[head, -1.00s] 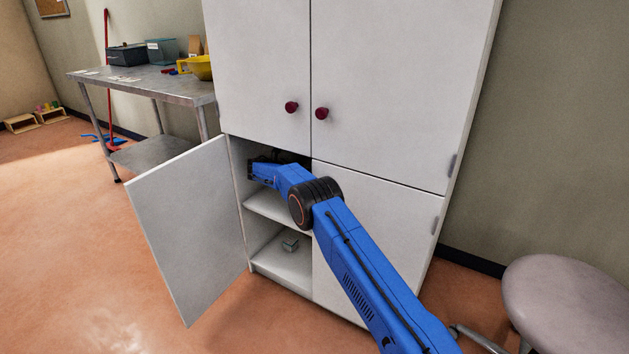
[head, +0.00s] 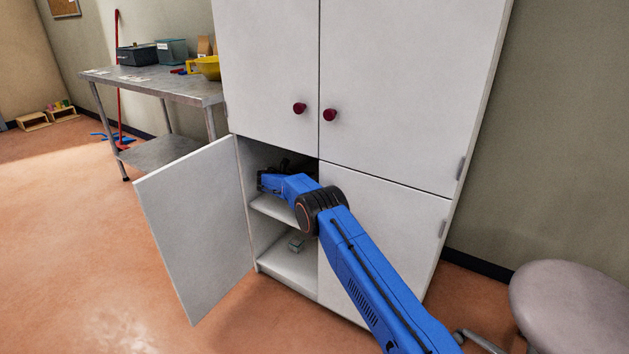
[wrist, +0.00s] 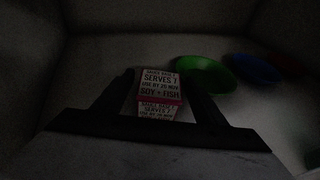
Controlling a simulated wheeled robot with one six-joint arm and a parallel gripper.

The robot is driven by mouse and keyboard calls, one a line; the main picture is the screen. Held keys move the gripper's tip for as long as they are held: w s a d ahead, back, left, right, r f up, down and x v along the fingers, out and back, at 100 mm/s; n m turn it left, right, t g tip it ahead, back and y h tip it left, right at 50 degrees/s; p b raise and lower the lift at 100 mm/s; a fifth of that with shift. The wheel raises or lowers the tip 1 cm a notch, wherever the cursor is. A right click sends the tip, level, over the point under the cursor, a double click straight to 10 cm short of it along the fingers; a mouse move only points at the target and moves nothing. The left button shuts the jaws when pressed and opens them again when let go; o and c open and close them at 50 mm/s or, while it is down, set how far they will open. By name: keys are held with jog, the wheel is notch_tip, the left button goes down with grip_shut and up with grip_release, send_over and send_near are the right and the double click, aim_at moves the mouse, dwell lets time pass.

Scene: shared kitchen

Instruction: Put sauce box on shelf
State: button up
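The sauce box (wrist: 160,85) is a small white carton with dark print and a red band, seen in the wrist view. It is between the two dark fingers of my gripper (wrist: 159,82), which appear closed against its sides. In the head view, my gripper (head: 262,180) reaches into the upper space of the open lower-left cabinet section, just above the middle shelf (head: 275,211). The box cannot be made out there, hidden by the dark interior and my arm. Whether the box touches the shelf I cannot tell.
A green bowl (wrist: 204,75) and a blue dish (wrist: 249,68) stand beyond the box, to the right. A small grey-green box (head: 296,245) lies on the cabinet floor. The open door (head: 195,230) stands out at left; a stool (head: 570,305) is at right.

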jog(key=shift+r, duration=0.15)
jog(key=shift+v, duration=3.7)
jog(key=shift+a, duration=0.1)
